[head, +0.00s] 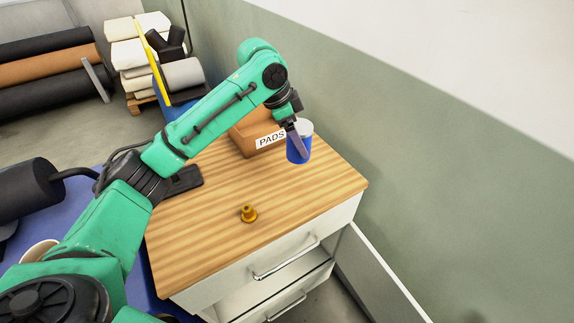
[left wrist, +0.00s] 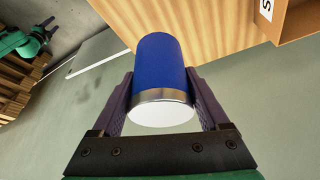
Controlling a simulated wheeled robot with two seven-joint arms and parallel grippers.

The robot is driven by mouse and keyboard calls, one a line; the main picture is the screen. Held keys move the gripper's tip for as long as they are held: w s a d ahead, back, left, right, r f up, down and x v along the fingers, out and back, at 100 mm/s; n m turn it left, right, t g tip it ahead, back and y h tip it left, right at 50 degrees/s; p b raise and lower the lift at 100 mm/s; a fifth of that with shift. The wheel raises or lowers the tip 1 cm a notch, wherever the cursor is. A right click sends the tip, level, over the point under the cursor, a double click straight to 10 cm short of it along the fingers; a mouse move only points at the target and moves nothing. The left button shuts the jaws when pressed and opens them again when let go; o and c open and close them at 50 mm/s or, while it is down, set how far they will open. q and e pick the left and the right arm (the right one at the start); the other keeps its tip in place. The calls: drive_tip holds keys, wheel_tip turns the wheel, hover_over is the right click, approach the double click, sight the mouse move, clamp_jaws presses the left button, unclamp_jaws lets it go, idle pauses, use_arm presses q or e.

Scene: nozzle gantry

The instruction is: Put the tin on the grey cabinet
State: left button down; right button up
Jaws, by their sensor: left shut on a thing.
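The tin is a blue cylinder with a pale lid and silver rim. It shows in the head view (head: 298,149) and fills the middle of the left wrist view (left wrist: 161,62). My left gripper (head: 296,136) is shut on its sides near the lid end; both fingers also show in the left wrist view (left wrist: 162,105). The tin looks upright at the far right part of the cabinet (head: 225,200), which has a striped wooden top and a pale grey-white front with drawers. I cannot tell whether the tin's base touches the top. My right gripper is out of view.
A brown box labelled PADS (head: 248,133) stands just left of the tin. A small brass-coloured nozzle (head: 248,213) stands on the wooden top nearer the front. A dark flat object (head: 186,181) lies at the left edge. The green wall (head: 400,150) is close on the right.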

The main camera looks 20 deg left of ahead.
use_arm(q)
drive_tip(key=f, duration=0.4)
drive_tip(key=f+p, duration=0.1)
drive_tip(key=f, duration=0.3)
drive_tip(key=w+f+p, duration=0.1)
drive_tip(key=f, duration=0.3)
drive_tip(key=shift+w, duration=0.1)
drive_tip(key=shift+f, duration=0.15)
unclamp_jaws()
drive_tip(key=shift+f, duration=0.1)
drive_tip(key=b+v, duration=0.2)
drive_tip(key=v, duration=1)
